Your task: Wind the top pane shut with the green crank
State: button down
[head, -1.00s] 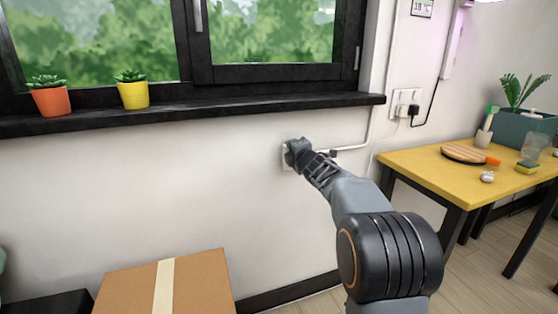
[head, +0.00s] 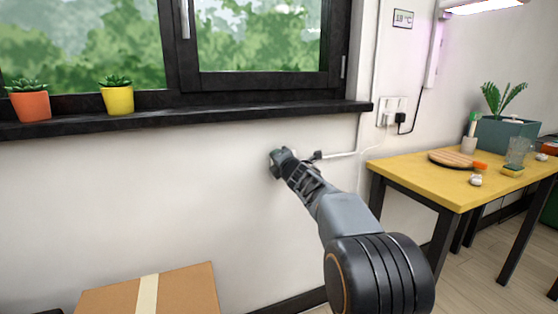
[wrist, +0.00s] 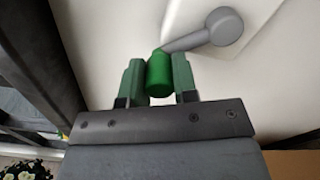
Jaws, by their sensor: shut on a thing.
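The green crank's handle (wrist: 159,74) is a short green cylinder in the wrist view. A grey crank arm runs from it up and right to a round grey hub (wrist: 225,26) on a pale mount. My gripper (wrist: 159,80) is shut on the handle, one dark green finger on each side. In the head view my gripper (head: 279,161) is at the white wall below the sill and hides the crank. The window (head: 262,38) shows only its lower part; its upper part, with any top pane, is out of view.
The black sill (head: 190,116) bears an orange pot (head: 30,106) and a yellow pot (head: 118,100). A cardboard box (head: 190,290) stands below at the left. A yellow table (head: 420,180) stands at the right. A cable (head: 340,155) runs along the wall beside my gripper.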

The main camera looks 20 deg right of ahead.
jog(key=c, duration=0.9)
grip_release()
jog(key=shift+s+d+p, duration=0.15)
jog(key=shift+s, duration=2.15)
jog(key=shift+s+d+p, duration=0.2)
jog(key=shift+s, duration=2.1)
jog(key=shift+s+d+p, duration=0.15)
jog(key=shift+s, duration=2.15)
